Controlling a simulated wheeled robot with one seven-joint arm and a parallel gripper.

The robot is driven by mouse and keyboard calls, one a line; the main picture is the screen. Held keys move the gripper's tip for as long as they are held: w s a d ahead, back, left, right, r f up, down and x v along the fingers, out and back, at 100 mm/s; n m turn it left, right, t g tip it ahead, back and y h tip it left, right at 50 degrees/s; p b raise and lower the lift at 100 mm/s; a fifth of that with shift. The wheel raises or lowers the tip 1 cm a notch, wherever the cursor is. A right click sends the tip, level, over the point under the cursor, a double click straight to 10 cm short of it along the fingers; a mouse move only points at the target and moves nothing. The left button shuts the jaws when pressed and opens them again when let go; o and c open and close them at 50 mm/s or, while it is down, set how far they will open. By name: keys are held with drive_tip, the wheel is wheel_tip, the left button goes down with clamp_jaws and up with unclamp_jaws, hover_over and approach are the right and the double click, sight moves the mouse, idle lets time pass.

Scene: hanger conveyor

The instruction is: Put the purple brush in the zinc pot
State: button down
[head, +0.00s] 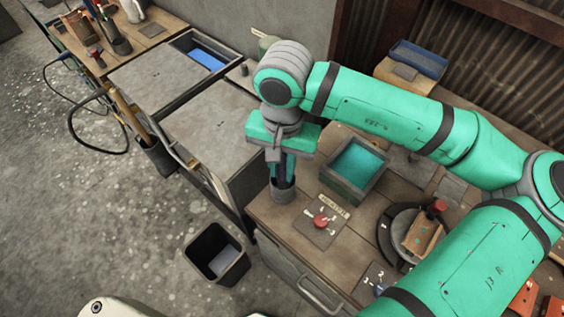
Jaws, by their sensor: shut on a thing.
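My gripper (281,160) points straight down at the left end of the wooden bench. It is shut on a slim dark, bluish-purple thing, which I take to be the purple brush (286,180). The small grey round pot (283,194), which looks like the zinc pot, stands on the bench directly under my gripper. The brush's lower end appears to be at or inside the pot's mouth. Its depth and whether it touches the pot's wall or bottom are hidden.
A bin with teal contents (332,190) stands close right of the pot. A red knob on a plate (320,221) is in front. A black bin (217,250) stands on the floor. Grey-topped cabinets (207,122) lie left.

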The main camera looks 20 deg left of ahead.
drive_tip(key=c, duration=1.5)
unclamp_jaws()
drive_tip(key=shift+c, duration=0.2)
drive_tip(key=shift+w, duration=0.2)
drive_tip(key=shift+f, duration=0.1)
